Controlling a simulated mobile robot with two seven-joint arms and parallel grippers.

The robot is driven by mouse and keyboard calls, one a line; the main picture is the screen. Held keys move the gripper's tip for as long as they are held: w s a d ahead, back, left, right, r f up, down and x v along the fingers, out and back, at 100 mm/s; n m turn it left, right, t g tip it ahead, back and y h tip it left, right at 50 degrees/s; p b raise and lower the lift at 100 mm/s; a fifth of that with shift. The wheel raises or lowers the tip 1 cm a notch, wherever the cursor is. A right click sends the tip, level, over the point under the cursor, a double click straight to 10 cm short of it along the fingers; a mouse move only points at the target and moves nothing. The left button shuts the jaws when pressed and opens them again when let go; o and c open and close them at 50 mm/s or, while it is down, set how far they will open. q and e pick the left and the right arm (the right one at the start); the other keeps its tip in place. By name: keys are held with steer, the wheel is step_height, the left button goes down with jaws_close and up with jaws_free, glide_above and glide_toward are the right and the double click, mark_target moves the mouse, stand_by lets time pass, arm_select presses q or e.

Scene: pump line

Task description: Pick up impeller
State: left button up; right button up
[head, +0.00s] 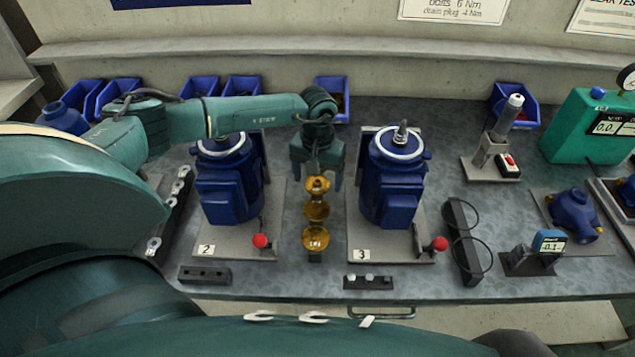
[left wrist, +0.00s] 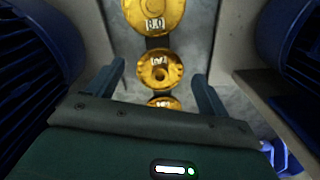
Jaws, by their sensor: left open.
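Three round brass impellers stand in a row on a dark narrow rack (head: 315,257) between two blue pumps. The near impeller (head: 315,239) carries a label and shows in the left wrist view (left wrist: 150,8) marked 8.0. The middle impeller (head: 316,210) shows in the left wrist view (left wrist: 160,70) between the finger lines. The far impeller (head: 317,185) is partly hidden by my gripper body in the left wrist view (left wrist: 164,103). My left gripper (head: 317,180) is open, pointing down over the far end of the row, with nothing held. My right gripper is out of view.
Blue pump 2 (head: 228,185) and blue pump 3 (head: 392,180) stand close on either side of the row, each with a red-knobbed lever in front. A dark block with pale pegs (head: 368,282) lies near the front edge. Blue bins (head: 332,95) line the back.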

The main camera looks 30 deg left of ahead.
arm_select(q)
steer(key=shift+c, duration=0.3)
steer(key=c, duration=1)
